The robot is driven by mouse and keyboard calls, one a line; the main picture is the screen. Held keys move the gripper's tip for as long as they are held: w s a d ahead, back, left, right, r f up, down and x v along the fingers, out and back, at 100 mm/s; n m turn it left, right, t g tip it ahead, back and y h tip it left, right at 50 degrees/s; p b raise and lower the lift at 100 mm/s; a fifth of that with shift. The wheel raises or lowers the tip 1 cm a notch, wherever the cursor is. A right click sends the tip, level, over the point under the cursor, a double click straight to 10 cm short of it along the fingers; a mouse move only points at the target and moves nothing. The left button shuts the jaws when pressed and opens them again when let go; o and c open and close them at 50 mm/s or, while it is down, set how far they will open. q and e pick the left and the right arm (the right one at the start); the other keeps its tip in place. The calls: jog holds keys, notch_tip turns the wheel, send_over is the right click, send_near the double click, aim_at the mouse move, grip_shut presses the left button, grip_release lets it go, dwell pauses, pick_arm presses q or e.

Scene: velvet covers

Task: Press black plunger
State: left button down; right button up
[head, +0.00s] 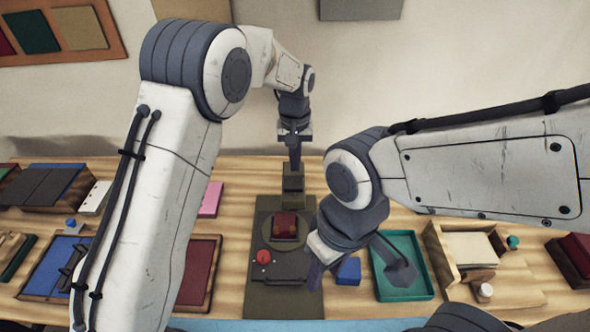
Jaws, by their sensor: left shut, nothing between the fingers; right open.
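A press stands on a dark olive base plate (262,215) in the middle of the table, with an olive upright (293,196) at its back. A dark red block (284,226) sits in front of the upright, and a red knob (263,257) is at its front left. My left gripper (294,165) is shut and empty, pointing down at the top of the upright. I cannot tell whether it touches. No black plunger can be clearly made out; the gripper may hide it. My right gripper (357,279) is open, low over the table right of the press.
A blue block (348,271) and a teal tray (384,292) lie by my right gripper. A wooden box (436,252) is farther right. A dark red framed panel (208,270) and a pink pad (211,199) lie left of the press.

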aim_at(295, 182)
pick_arm(q)
notch_tip(295, 182, down, 4)
jog(key=shift+f+p, duration=0.2)
jog(key=shift+p, duration=0.6)
jog(key=shift+f, duration=0.1)
